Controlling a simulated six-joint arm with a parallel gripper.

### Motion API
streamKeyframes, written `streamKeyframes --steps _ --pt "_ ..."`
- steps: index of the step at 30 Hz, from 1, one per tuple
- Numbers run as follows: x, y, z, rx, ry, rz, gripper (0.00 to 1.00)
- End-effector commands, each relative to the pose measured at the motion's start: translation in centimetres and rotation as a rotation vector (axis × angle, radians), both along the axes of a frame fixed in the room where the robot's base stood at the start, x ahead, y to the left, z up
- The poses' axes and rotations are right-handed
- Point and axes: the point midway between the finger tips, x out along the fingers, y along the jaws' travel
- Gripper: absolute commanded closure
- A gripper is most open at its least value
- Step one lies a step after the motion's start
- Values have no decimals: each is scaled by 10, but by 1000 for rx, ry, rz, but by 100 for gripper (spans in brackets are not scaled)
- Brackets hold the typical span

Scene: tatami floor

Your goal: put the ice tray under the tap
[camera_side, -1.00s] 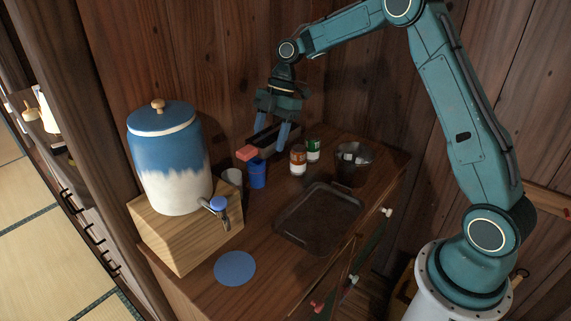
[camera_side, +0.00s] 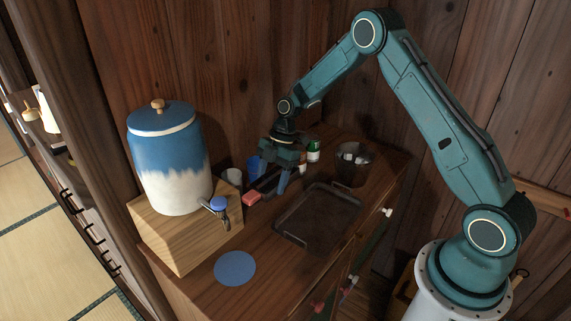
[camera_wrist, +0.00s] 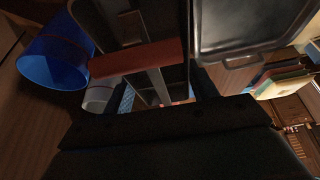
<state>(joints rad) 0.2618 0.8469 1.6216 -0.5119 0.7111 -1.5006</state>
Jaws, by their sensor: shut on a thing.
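My gripper (camera_side: 273,183) is shut on the ice tray (camera_side: 266,187), a long dark tray with a red piece at its left end. It is low over the counter, between the blue cup and the dark flat tray. I cannot tell if it touches the wood. In the wrist view the ice tray (camera_wrist: 168,82) shows grey dividers and a red bar across it. The tap (camera_side: 221,212), with a blue knob, is on a blue and white crock (camera_side: 172,170) to the left. A flat blue disc (camera_side: 235,268) lies on the counter in front of the tap.
The blue cup (camera_side: 253,164) and a grey cup (camera_side: 232,176) stand behind the ice tray. The dark flat tray (camera_side: 318,216) lies to the right. The counter around the disc is clear.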

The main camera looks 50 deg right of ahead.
Motion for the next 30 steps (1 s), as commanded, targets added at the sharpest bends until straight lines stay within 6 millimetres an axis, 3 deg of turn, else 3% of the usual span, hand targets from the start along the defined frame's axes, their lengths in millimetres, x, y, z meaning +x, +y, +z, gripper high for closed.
streamKeyframes --steps 4,14,24,30 --pt "0 0 -14 1 -1 2 74" --pt "0 0 -21 1 0 1 74" --pt "1 0 -56 1 -2 1 74" --pt "1 0 -60 0 -3 1 74"
